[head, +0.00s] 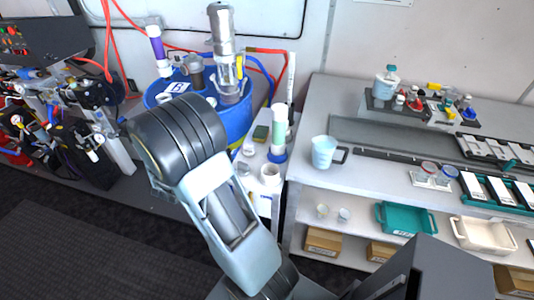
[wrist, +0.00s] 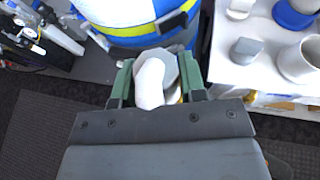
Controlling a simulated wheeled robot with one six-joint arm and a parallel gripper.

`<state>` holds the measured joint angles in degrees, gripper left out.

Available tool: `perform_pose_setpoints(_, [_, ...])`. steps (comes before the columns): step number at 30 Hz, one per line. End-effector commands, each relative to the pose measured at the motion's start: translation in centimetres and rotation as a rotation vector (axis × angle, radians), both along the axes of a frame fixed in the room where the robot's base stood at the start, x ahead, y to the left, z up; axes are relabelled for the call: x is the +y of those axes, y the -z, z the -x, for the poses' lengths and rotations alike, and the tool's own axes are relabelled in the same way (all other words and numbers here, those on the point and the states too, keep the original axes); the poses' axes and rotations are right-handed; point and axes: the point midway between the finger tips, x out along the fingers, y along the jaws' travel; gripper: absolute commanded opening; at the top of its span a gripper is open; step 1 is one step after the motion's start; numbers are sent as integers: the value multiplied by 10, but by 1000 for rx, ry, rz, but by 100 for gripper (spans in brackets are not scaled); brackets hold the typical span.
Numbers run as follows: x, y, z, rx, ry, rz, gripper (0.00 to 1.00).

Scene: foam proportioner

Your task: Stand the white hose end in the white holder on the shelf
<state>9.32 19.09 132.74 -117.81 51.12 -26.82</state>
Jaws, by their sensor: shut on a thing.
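In the wrist view, my gripper (wrist: 157,82) has its green fingers closed around the white hose end (wrist: 150,82), a rounded white piece beside a pale grey part. The gripper and held piece are over the floor, close to the blue drum's side. In the head view, my own arm hides the gripper and the held piece. The white holder (head: 270,175), an open round cup, appears to stand at the front of the narrow shelf right of the drum. It also shows at the right edge of the wrist view (wrist: 302,62), to the right of my gripper and apart from it.
The blue drum (head: 237,120) stands behind my arm. A green-and-white cylinder on a blue base (head: 278,155) stands behind the holder. Small pale pieces (wrist: 246,50) lie left of the holder. A light blue jug (head: 323,152) stands on the bench at right.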

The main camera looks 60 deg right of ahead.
Motion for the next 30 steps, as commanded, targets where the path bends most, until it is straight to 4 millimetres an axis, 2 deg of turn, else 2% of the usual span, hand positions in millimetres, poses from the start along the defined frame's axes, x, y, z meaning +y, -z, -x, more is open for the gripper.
perform_pose_setpoints(1, [-32,1,14,-4,118,1,6])
perform_pose_setpoints(3, [-68,1,36,-3,276,1,6])
perform_pose_setpoints(6, [-111,1,72,-1,488,0,6])
perform_pose_setpoints(9, [-142,3,107,1,675,0,6])
perform_pose_setpoints(12, [-164,5,138,1,833,0,6])
perform_pose_setpoints(15, [-178,7,163,0,953,0,6])
perform_pose_setpoints(21, [-190,9,191,0,1087,1,6])
perform_pose_setpoints(30, [-192,22,196,1,1113,0,6])
